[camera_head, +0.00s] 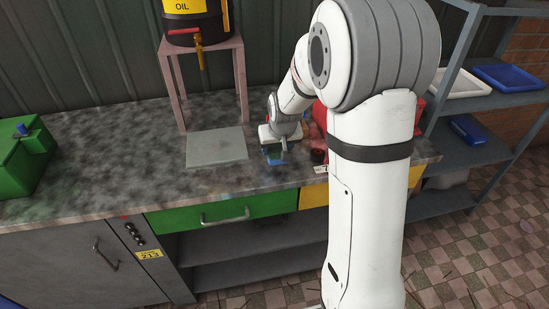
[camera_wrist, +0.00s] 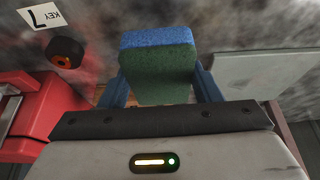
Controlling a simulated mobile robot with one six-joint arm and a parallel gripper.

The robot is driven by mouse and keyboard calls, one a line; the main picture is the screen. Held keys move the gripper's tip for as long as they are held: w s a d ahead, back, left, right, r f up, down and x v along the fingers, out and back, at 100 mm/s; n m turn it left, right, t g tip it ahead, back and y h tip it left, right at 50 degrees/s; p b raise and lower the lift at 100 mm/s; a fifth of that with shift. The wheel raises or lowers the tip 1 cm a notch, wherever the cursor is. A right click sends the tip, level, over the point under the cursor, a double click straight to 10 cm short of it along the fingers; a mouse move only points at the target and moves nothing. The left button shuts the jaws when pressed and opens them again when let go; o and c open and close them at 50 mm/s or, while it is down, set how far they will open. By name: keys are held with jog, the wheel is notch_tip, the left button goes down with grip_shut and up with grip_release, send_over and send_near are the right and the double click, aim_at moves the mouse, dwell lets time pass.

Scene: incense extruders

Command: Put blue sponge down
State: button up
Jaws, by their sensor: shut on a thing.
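The blue sponge (camera_wrist: 158,70), with a dark green face and a blue edge, is between the two blue fingers of my gripper (camera_wrist: 160,90) in the wrist view. The gripper is shut on it. In the head view the sponge (camera_head: 273,153) shows small below my gripper (camera_head: 275,149), over the front part of the grey mottled worktop (camera_head: 110,150). I cannot tell whether the sponge touches the worktop.
A red machine (camera_wrist: 30,110) and a dark round object (camera_wrist: 65,50) are close by. A green case (camera_head: 22,160) stands far left. The worktop between is clear.

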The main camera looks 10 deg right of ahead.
aim_at(277, 168)
jog(key=shift+f, duration=2.2)
jog(key=shift+f, duration=0.25)
jog(key=o, duration=1)
jog(key=shift+r, duration=0.1)
jog(key=shift+o, duration=0.2)
jog(key=shift+r, duration=0.1)
jog(key=shift+s+r, duration=0.1)
jog(key=shift+r, duration=0.15)
jog(key=v, duration=1)
jog(key=s+r+g, duration=0.1)
jog(key=s+r, duration=0.1)
jog(key=s, duration=1)
jog(key=s+r, duration=0.3)
jog(key=s, duration=0.8)
jog(key=shift+s+a+r+g, duration=0.2)
jog(key=shift+s+g, duration=0.2)
